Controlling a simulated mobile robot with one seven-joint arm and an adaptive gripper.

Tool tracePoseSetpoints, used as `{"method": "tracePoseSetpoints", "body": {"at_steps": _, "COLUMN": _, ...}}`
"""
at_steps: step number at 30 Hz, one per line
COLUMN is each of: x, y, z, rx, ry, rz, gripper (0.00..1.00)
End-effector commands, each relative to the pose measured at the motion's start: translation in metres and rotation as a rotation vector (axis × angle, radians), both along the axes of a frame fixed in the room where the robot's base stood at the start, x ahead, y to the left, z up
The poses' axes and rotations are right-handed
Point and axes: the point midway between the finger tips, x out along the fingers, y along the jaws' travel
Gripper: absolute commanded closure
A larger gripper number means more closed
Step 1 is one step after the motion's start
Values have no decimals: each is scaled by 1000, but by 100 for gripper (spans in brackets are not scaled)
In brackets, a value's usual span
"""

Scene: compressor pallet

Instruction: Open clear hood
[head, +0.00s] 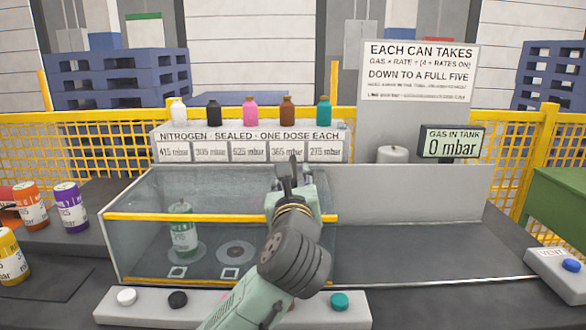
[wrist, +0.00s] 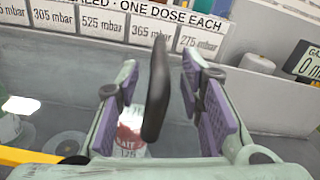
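The clear hood (head: 140,225), a see-through box with yellow edge strips, sits down over the bay. A green-and-white can (head: 183,235) stands inside it at the left. A red-and-white can (wrist: 130,138) shows low between my fingers in the wrist view; my arm hides that spot in the head view. My gripper (head: 291,180) is above the right part of the hood. In the wrist view my gripper (wrist: 162,105) is open, its purple pads apart. A dark upright bar (wrist: 157,90) stands between them with gaps on both sides; I cannot tell whether it is the hood's handle.
A labelled rack (head: 165,134) with several coloured bottles stands behind the hood. A row of buttons (head: 178,299) lies in front. A gas display (head: 452,144) reads 0 mbar. Several cans (head: 68,208) stand at the left. The counter at right is clear.

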Motion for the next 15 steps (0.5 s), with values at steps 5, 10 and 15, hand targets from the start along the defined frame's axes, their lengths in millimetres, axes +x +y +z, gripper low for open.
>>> {"method": "tracePoseSetpoints", "body": {"at_steps": 5, "x": 20, "y": 0, "z": 1, "rx": -1, "ry": 1, "rz": 1, "gripper": 65}}
{"method": "tracePoseSetpoints", "body": {"at_steps": 10, "x": 26, "y": 0, "z": 1, "rx": 0, "ry": -1, "rz": 0, "gripper": 65}}
{"method": "tracePoseSetpoints", "body": {"at_steps": 15, "x": 26, "y": 0, "z": 0, "rx": 0, "ry": -1, "rz": 0, "gripper": 65}}
